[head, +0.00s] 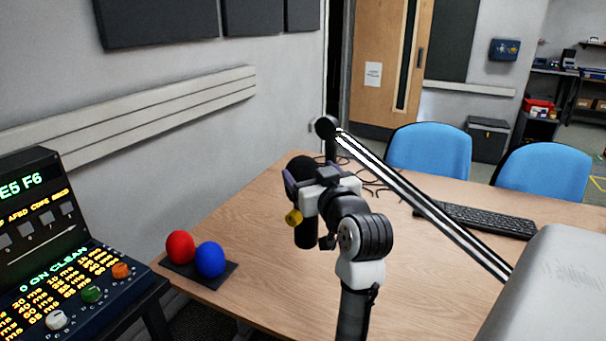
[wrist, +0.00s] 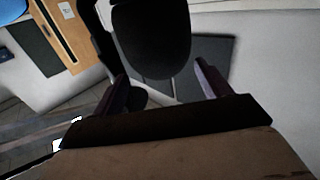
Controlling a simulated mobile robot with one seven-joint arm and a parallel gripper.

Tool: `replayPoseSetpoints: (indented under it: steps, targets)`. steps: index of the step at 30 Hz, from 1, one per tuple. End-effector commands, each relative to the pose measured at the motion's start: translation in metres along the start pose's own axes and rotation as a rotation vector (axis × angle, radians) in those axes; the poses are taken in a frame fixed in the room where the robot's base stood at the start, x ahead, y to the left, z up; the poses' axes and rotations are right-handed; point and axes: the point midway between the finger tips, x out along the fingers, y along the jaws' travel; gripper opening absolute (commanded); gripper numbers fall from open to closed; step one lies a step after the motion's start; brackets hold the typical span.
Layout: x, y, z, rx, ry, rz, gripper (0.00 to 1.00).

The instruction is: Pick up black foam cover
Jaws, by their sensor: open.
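The black foam cover (head: 301,165) is a dark rounded piece standing upright over the table, just beyond my gripper (head: 303,181) in the head view. My wrist and gripper hide part of it. In the wrist view the foam cover (wrist: 152,38) is a large black rounded shape at the top centre. My open gripper (wrist: 161,70) has one purple-grey finger on each side of the foam's rounded end. A gap shows at the right finger; whether the left finger touches cannot be told. The foam is not gripped.
A red ball (head: 180,246) and a blue ball (head: 210,259) sit on a dark base at the table's left corner. A jointed lamp-like arm (head: 420,204) slants across the right, close to my arm. A keyboard (head: 490,220) lies behind it. Bare table (head: 255,235) shows left of my arm.

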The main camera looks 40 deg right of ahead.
Motion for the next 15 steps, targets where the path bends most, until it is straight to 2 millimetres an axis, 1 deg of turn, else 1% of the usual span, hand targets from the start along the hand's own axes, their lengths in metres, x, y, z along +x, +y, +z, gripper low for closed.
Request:
replayPoseSetpoints:
  steps: [3,6,9,12,15]
  targets:
    - [0.018,-0.002,-0.003,0.002,-0.003,-0.003,0.76]
    - [0.033,-0.003,-0.003,0.003,-0.003,-0.002,0.76]
    - [0.044,-0.003,-0.002,0.002,-0.001,-0.003,0.76]
    - [0.048,-0.003,-0.001,0.001,-0.001,-0.002,0.76]
    - [0.048,-0.003,0.0,0.0,0.0,-0.001,0.76]
